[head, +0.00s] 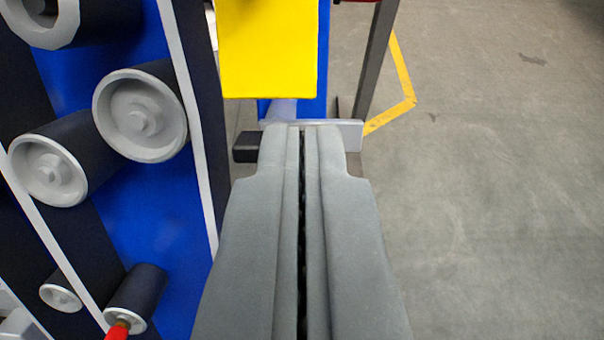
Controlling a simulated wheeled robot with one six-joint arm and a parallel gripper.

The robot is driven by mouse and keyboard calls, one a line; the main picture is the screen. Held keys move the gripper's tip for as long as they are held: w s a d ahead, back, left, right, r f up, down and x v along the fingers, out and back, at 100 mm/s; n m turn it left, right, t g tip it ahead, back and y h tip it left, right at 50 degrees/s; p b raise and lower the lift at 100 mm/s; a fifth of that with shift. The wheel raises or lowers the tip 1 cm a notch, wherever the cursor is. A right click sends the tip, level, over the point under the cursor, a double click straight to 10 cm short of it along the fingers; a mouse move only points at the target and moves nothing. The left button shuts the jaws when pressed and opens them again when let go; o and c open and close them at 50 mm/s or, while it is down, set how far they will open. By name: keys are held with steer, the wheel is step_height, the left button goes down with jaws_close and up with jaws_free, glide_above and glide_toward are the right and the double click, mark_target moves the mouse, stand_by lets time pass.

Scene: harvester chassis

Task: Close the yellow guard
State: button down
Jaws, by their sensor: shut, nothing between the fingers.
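The yellow guard (267,50) is a flat yellow panel at the top middle of the head view. Its upper part is cut off by the frame edge. My gripper (303,128) points up the picture with its two grey fingers together and nothing between them. Its fingertips lie just below the guard's lower edge in the picture. I cannot tell whether they touch anything.
A blue chassis wall (160,235) with several black and grey rollers (140,115) stands on the left. A grey bar (350,134) shows behind the fingertips. A dark post (377,55) stands right of the guard. Grey floor (490,200) on the right is clear.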

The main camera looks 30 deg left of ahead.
steer(key=s+d+f, duration=0.1)
steer(key=s+d, duration=0.4)
steer(key=s, duration=0.2)
steer(key=shift+s+f, duration=0.25)
steer(key=shift+f, duration=0.1)
steer(key=shift+r, duration=0.1)
steer(key=a+r+g+h, duration=0.1)
steer(key=a+r+g, duration=0.25)
steer(key=r, duration=0.45)
glide_toward(240, 79)
steer(key=shift+t+h, duration=0.4)
steer(key=shift+t, duration=0.05)
steer(key=x, duration=0.6)
steer(key=shift+a+f, duration=0.35)
steer(key=shift+a, duration=0.2)
